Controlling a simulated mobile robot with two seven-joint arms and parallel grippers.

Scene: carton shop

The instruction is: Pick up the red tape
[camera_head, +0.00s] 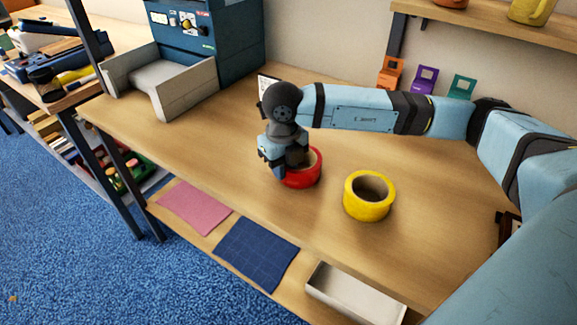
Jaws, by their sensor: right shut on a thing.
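The red tape (303,178) is a thick roll standing on the wooden table near its front edge. My right gripper (284,172) comes down on the roll's left side and is shut on it. The gripper's body hides the left part of the roll, and the fingertips are mostly hidden. I cannot tell whether the roll is clear of the table. My left gripper is not in view.
A yellow tape roll (357,206) sits right of the red one. A blue machine (215,45) with a grey tray stands at the back left. Small orange, purple and green holders (424,82) stand at the back. Bare table lies left of the gripper.

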